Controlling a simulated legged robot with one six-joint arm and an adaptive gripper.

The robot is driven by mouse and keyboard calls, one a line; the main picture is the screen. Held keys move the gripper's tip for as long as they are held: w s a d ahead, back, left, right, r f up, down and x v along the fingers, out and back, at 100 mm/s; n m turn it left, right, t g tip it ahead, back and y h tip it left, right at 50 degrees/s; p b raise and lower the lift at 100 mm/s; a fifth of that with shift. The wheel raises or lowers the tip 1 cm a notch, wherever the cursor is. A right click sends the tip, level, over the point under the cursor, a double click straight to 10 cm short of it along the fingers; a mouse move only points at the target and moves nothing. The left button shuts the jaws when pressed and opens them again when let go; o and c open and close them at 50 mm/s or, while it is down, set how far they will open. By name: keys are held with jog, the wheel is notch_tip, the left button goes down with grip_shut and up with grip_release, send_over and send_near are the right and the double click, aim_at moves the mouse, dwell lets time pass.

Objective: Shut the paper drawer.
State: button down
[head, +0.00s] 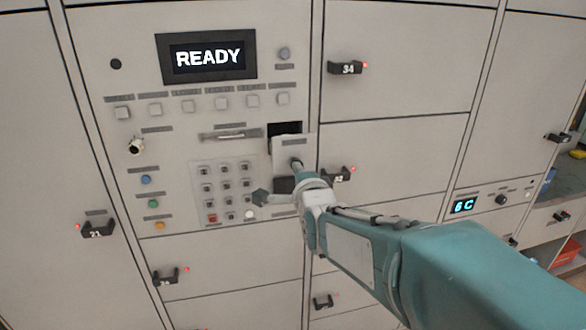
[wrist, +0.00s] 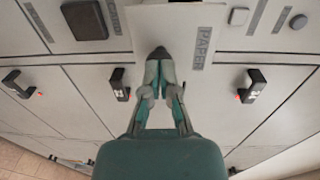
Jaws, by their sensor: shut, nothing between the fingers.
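The paper drawer (head: 290,147) is a pale panel on the machine front, right of the keypad. It stands out from the wall, and a dark opening shows above it. In the wrist view its front (wrist: 180,25) carries a PAPER label (wrist: 202,47). My gripper (head: 296,164) is shut and empty, its fingertips pointing at the drawer front. In the wrist view the closed fingertips (wrist: 159,56) overlap the drawer front beside the label. I cannot tell whether they touch it. My gripper and arm hide part of the wall below the drawer.
A screen (head: 207,57) reads READY above a row of buttons. The keypad (head: 225,190) is left of the drawer. Locker doors with black handles surround the panel, including handle 34 (head: 347,68) and handle 21 (head: 97,229). A display (head: 464,205) reads 6C at right.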

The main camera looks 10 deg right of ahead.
aim_at(289, 150)
jog(key=shift+d, duration=0.25)
jog(key=w, duration=0.8)
jog(key=shift+w+a+r, duration=0.1)
jog(key=shift+w, duration=0.3)
jog(key=shift+r, duration=0.1)
